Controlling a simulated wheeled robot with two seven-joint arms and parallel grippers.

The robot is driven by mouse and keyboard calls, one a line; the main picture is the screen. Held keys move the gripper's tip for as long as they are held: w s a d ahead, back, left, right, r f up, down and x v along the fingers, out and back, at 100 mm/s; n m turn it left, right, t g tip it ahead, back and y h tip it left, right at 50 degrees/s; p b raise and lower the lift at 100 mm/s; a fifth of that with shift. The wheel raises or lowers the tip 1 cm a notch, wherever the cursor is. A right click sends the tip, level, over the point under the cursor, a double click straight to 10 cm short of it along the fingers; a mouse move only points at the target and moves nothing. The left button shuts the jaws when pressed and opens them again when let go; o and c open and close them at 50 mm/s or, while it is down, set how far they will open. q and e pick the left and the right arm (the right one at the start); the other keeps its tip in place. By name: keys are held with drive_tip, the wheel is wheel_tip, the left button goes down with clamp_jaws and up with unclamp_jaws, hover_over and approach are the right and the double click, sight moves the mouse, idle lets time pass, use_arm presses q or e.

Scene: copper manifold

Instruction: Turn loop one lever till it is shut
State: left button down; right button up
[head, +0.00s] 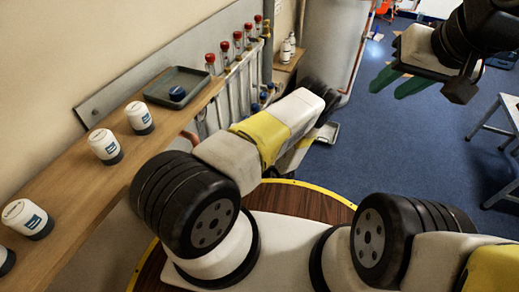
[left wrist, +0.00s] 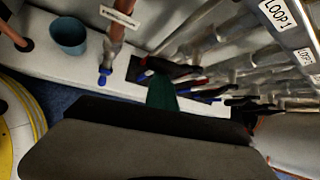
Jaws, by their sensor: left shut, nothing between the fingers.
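In the left wrist view a "LOOP 1" label (left wrist: 278,15) is at the upper right, on a row of metal pipes running down to several valves. Blue lever parts (left wrist: 208,99) show low among these valves; which is the loop one lever I cannot tell. My left gripper (left wrist: 162,94) shows as a green finger close beside the valves, shut with nothing held; contact cannot be told. In the head view the left gripper is hidden behind its own arm. My right gripper (head: 400,82) has its green fingers apart and is empty, over the blue floor.
A wooden shelf (head: 75,205) along the left wall holds white jars (head: 139,117) and a grey tray (head: 182,92). Red-capped manifold parts (head: 237,42) stand beyond it. A large grey tank (head: 330,45) is behind. A blue pot (left wrist: 68,36) shows in the wrist view.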

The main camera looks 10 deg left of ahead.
use_arm(q)
drive_tip(key=shift+w+a+r, duration=0.1)
drive_tip(key=shift+a+r, duration=0.1)
drive_tip(key=shift+r, duration=0.2)
idle(0.3)
drive_tip(key=shift+f, duration=0.1)
